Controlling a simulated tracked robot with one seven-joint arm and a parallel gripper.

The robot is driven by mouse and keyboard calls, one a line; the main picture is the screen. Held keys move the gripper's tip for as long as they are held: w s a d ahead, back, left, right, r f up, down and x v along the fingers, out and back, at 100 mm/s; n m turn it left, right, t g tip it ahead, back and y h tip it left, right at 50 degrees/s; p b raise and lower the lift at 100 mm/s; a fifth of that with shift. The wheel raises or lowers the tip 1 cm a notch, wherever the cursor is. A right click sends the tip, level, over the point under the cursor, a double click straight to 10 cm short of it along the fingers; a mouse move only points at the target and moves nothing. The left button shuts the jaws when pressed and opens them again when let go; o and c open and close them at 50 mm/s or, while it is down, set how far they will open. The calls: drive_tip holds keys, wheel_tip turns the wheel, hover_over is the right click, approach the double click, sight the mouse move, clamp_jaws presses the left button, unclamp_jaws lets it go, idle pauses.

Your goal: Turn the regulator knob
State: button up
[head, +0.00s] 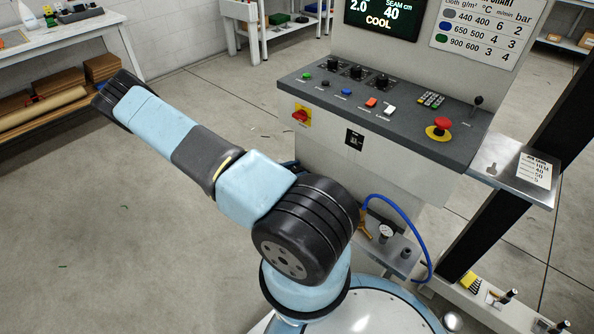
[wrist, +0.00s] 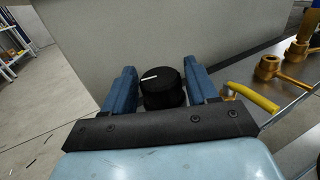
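In the wrist view a black round knob (wrist: 165,97) with a white pointer line on its top stands in front of a pale panel. My gripper (wrist: 159,72) has its two blue fingers apart, one on either side of the knob in the picture. A thin gap shows at the left finger; at the right finger I cannot tell whether it touches. In the head view I cannot make out my gripper, and my arm covers part of the machine's lower front.
Brass valve parts (wrist: 268,67) and a yellow handle (wrist: 252,97) lie close to the right of my gripper. In the head view a control console (head: 385,110) with an emergency stop (head: 438,128) stands behind the arm, and a blue hose (head: 415,222) loops down.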

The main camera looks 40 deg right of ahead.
drive_tip(key=c, duration=0.8)
drive_tip(key=shift+o, duration=0.2)
drive_tip(key=shift+m+g, duration=0.3)
drive_tip(key=shift+g, duration=0.1)
drive_tip(key=o, duration=0.9)
drive_tip(key=shift+o, duration=0.2)
drive_tip(key=v, duration=1.4)
drive_tip(key=shift+w+r, duration=0.1)
drive_tip(key=shift+r, duration=0.1)
